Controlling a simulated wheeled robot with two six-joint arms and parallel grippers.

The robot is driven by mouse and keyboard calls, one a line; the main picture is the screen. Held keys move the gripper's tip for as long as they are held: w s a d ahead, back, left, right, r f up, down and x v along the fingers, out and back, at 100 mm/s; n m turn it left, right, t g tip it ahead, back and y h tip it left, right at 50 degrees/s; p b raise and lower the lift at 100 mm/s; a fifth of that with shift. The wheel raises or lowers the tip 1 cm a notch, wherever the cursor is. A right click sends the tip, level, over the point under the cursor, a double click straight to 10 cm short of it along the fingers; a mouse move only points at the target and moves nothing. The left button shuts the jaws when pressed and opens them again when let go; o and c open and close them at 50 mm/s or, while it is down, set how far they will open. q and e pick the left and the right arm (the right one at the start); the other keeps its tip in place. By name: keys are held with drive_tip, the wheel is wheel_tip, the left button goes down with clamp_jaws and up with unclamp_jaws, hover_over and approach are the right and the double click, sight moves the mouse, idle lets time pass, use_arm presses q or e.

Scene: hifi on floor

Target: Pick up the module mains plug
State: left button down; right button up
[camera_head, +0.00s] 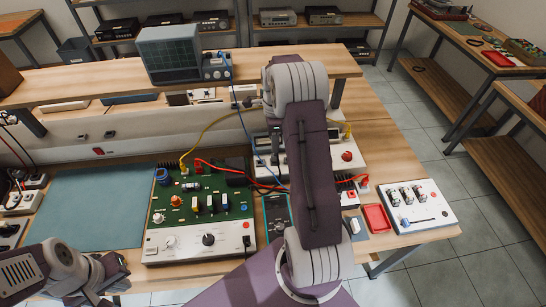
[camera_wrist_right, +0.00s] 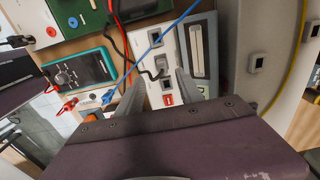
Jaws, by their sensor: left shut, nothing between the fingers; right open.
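In the right wrist view a small dark plug (camera_wrist_right: 160,73) with a black cable sits at a white socket strip (camera_wrist_right: 170,42). I cannot tell how deep it is seated. My right gripper (camera_wrist_right: 160,78) is open, its two grey fingers reaching over the strip on either side of the plug. I cannot tell whether they touch it. In the head view my right arm hides this gripper and the plug. My left gripper (camera_head: 115,278) is at the lower left of the head view, shut and empty, near the bench's front edge.
A green circuit board module (camera_head: 200,212) and a teal multimeter (camera_wrist_right: 82,70) lie close by. A blue lead (camera_wrist_right: 150,47) crosses near the fingers. A red tray (camera_head: 376,218) and white switch box (camera_head: 412,205) are at the right. The blue-green mat (camera_head: 90,205) is clear.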

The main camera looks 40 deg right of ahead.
sight(275, 155)
drive_tip(key=f, duration=0.2)
drive_tip(key=d+f, duration=0.1)
drive_tip(key=f, duration=0.1)
drive_tip(key=shift+s+d, duration=0.15)
drive_tip(key=f, duration=0.1)
drive_tip(key=f+p, duration=0.1)
drive_tip(key=f, duration=0.2)
drive_tip(key=shift+a+f, duration=0.25)
drive_tip(key=shift+a, duration=0.15)
drive_tip(key=shift+w+d+f, duration=0.15)
drive_tip(key=shift+w+f, duration=0.05)
drive_tip(key=shift+f, duration=0.05)
use_arm(q)
drive_tip(key=shift+s+d+r, duration=0.1)
drive_tip(key=shift+d+r, duration=0.15)
drive_tip(key=shift+r, duration=0.2)
drive_tip(key=shift+d+r, duration=0.2)
drive_tip(key=shift+r, duration=0.25)
use_arm(e)
drive_tip(key=shift+r, duration=0.1)
clamp_jaws()
